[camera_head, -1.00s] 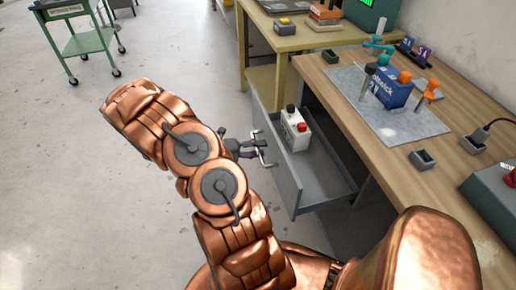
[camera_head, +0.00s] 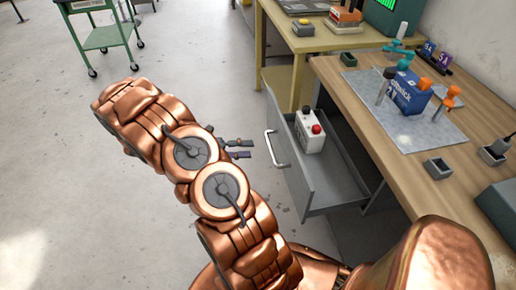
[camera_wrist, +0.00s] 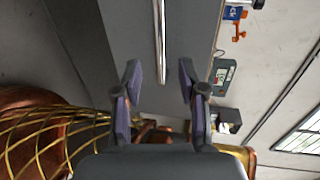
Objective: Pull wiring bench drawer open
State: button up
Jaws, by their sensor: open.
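The wiring bench drawer (camera_head: 334,188) is grey and stands pulled out from under the wooden-topped bench, its inside showing. Its silver bar handle (camera_head: 277,149) is on the front panel, facing my arm. My gripper (camera_head: 247,149) is open and empty, a short gap to the left of the handle and not touching it in the head view. In the wrist view my two fingers (camera_wrist: 160,76) are spread apart, with the handle bar (camera_wrist: 162,38) ahead between their lines. A white box with red and black buttons (camera_head: 309,134) stands inside the drawer.
The bench top (camera_head: 350,105) holds a grey mat with a blue box, orange and teal parts, and small grey trays. A yellow table (camera_head: 315,40) stands behind. A green cart (camera_head: 102,38) is at the upper left. Floor left of my arm is clear.

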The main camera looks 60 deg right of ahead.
jog(key=v, duration=0.2)
jog(key=shift+w+a+r, duration=0.1)
jog(key=shift+w+a, duration=0.15)
dwell(0.5)
jog(key=s+a+r+m+t+y+p, duration=0.3)
jog(key=s+a+r+m+y, duration=0.1)
jog(key=a+r+m, duration=0.9)
jog(key=s+a+r+m+t+y+p, duration=0.2)
jog(key=s+a+r+m+t+y, duration=0.1)
jog(key=a, duration=0.7)
jog(key=s+a+r+m+t+y+p, duration=0.2)
jog(key=s+a+r+m+t+y, duration=0.1)
jog(key=s+a+r+m, duration=0.3)
jog(key=shift+a+r+m+t, duration=0.4)
jog(key=shift+a+r+m, duration=0.55)
jog(key=shift+a+m, duration=1.15)
